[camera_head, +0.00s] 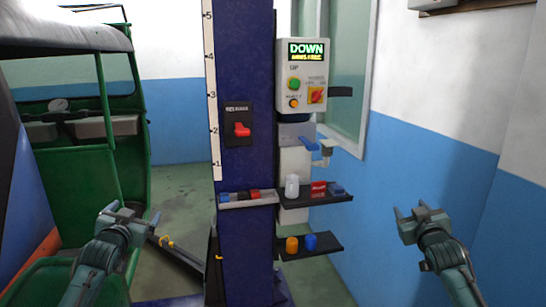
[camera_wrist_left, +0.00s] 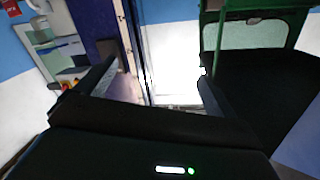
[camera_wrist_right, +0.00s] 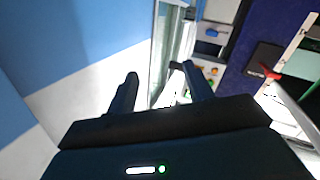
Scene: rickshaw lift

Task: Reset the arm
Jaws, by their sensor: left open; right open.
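My left gripper (camera_head: 122,214) is raised at the lower left in the head view, in front of the green rickshaw. It is open and empty, and its two dark fingers also show apart in the left wrist view (camera_wrist_left: 158,85). My right gripper (camera_head: 419,212) is raised at the lower right, in front of the blue and white wall. It is open with nothing between its fingers, as the right wrist view (camera_wrist_right: 160,88) also shows. Both grippers are apart from the lift column (camera_head: 245,100) and touch nothing that I can see.
A control box (camera_head: 302,75) with a green "DOWN" display hangs beside the column. A red release lever (camera_head: 242,130) is on the column. Shelves (camera_head: 318,198) hold small items. The green rickshaw (camera_head: 85,150) fills the left. A window (camera_head: 347,70) and wall (camera_head: 405,150) bound the right.

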